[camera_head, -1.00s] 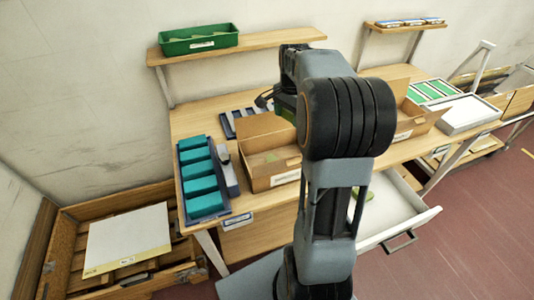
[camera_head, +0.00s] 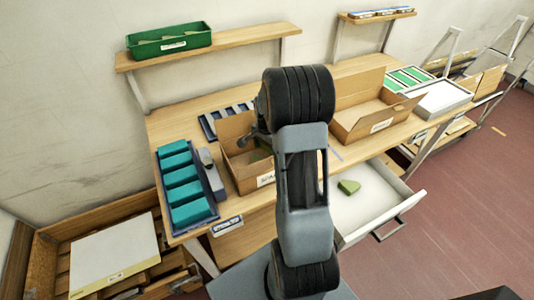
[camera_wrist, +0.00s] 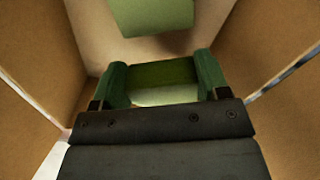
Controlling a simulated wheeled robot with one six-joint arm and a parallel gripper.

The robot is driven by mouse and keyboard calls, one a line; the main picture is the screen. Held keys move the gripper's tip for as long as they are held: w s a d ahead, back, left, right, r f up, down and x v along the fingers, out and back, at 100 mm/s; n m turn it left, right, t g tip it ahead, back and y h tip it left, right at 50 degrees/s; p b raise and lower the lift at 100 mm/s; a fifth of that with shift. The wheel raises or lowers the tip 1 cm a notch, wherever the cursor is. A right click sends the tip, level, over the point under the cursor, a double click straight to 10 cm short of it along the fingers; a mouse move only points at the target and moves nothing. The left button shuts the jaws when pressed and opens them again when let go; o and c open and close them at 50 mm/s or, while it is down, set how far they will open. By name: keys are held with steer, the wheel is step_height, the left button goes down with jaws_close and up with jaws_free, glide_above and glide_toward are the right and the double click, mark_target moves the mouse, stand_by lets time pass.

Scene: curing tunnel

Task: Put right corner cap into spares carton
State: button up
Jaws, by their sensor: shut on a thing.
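My gripper (camera_wrist: 162,78) is shut on a green corner cap (camera_wrist: 165,72), which sits between its two green fingers in the wrist view. Brown cardboard walls of the spares carton (camera_wrist: 275,45) rise on both sides of it. Another green piece (camera_wrist: 150,14) lies beyond the fingers inside the carton. In the head view the spares carton (camera_head: 243,177) stands open on the bench with a partly hidden label. My arm covers its right side and most of my gripper. Whether the held cap touches the carton floor I cannot tell.
A second open carton (camera_head: 372,122) stands to the right. The open white drawer (camera_head: 375,210) holds a green piece (camera_head: 348,187). A tray of teal blocks (camera_head: 214,183) stands left of the spares carton. A green bin (camera_head: 170,41) sits on the shelf above.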

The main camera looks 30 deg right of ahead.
mark_target(267, 151)
steer(key=shift+f, duration=2)
steer(key=shift+f, duration=0.1)
steer(key=o, duration=0.9)
step_height(267, 151, up, 12)
steer(key=shift+f+b, duration=0.1)
steer(key=shift+b, duration=0.35)
steer(key=s+a+r+n+t, duration=0.1)
steer(key=s+a+r+n, duration=0.1)
steer(key=s+a+n, duration=0.3)
steer(key=s+a+r+n+t, duration=0.1)
steer(key=s+a+r+n, duration=0.2)
steer(key=s+a+n, duration=0.2)
steer(key=s+a+r+n+t, duration=0.2)
steer(key=s+a+n, duration=0.2)
steer(key=a, duration=0.4)
steer(key=shift+s+r+n, duration=0.35)
steer(key=shift+s+n, duration=0.05)
steer(key=shift+n, duration=0.2)
